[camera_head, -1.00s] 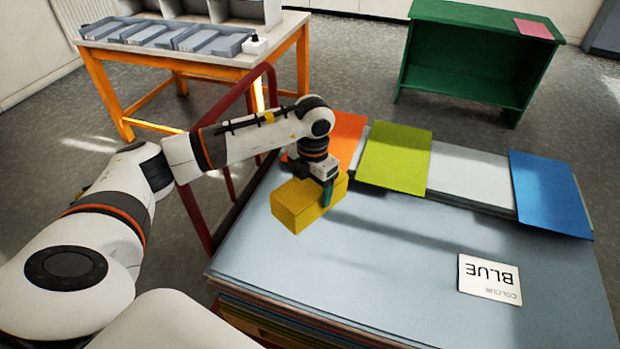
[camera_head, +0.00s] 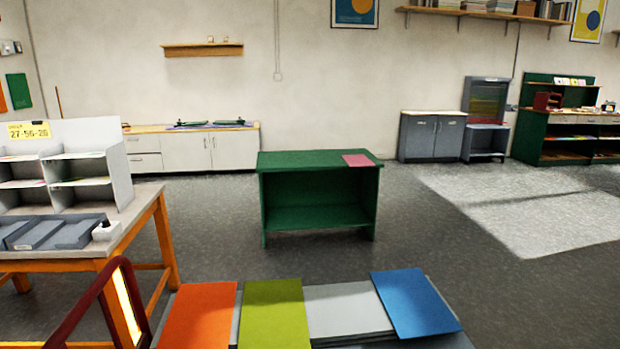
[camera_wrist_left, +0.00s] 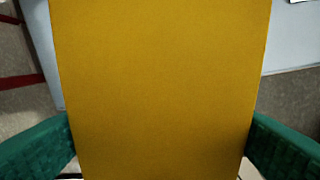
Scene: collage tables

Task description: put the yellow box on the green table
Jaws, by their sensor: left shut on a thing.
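The yellow box (camera_wrist_left: 160,80) fills the middle of the left wrist view. My left gripper (camera_wrist_left: 160,135) has its green fingers on both sides of the box and is shut on it. Neither the box nor my left arm shows in the head view. The green table (camera_head: 295,160) stands in the middle of the head view, with an open shelf below its top. A pink sheet (camera_head: 358,160) lies at the right of its top; the rest of the top is bare. My right gripper is in neither view.
Near the bottom, the collage table carries orange (camera_head: 200,315), lime (camera_head: 274,315), grey and blue (camera_head: 414,303) sheets. An orange-legged table (camera_head: 135,215) with trays stands at the left, beside a dark red frame (camera_head: 100,305). Open grey floor (camera_head: 430,240) surrounds the green table.

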